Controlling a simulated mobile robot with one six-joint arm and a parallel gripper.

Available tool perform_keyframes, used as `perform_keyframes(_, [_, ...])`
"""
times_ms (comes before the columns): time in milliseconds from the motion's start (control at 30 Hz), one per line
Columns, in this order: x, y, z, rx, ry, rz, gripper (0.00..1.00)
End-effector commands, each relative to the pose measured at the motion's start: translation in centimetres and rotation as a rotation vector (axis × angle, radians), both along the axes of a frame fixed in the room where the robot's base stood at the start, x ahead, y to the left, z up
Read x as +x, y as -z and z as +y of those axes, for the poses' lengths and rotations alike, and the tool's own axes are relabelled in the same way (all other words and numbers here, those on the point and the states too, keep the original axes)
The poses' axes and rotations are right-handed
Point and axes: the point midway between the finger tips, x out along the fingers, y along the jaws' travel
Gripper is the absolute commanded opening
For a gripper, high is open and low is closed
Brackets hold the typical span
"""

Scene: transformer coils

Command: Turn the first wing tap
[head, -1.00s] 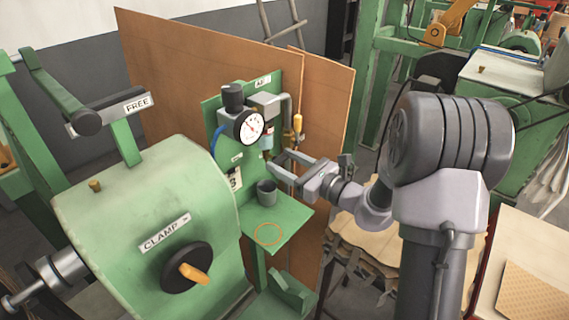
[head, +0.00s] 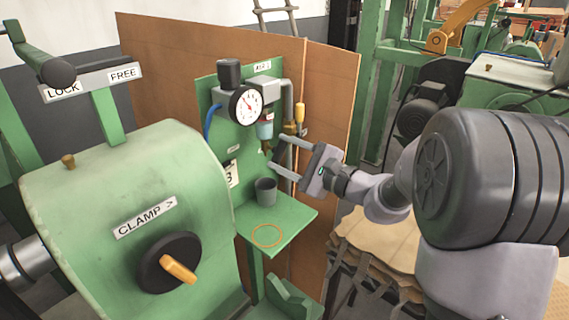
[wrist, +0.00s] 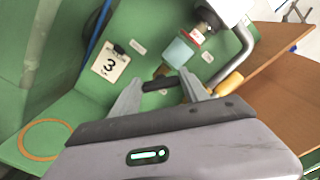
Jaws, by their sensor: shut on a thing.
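The wing tap shows in the wrist view as a short dark bar (wrist: 158,86) just under the brass drain fitting (wrist: 162,71) of the filter bowl (wrist: 179,52). My gripper (wrist: 160,87) has one finger at each end of this bar and is shut on it. In the head view my gripper (head: 273,154) reaches in from the right, its two fingers just below the filter bowl (head: 265,130). The wing itself is too small and partly hidden there to tell its angle.
A grey cup (head: 265,190) stands on the green shelf (head: 290,218), close below my fingers, behind an orange ring mark. A pressure gauge (head: 246,105) is above. A pipe with a yellow-handled valve (head: 299,115) stands right of the bowl. The green clamp machine (head: 110,190) fills the left.

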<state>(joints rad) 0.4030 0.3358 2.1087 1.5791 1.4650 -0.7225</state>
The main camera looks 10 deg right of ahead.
Motion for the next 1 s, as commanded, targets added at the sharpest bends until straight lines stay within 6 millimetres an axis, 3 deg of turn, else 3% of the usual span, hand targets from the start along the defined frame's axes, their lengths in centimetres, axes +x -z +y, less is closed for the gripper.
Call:
perform_keyframes(500, [-0.08,0.22,0.09,-0.359,-0.001,-0.259,0.12])
perform_keyframes(1000, [-0.07,0.33,0.08,-0.525,0.000,-0.380,0.12])
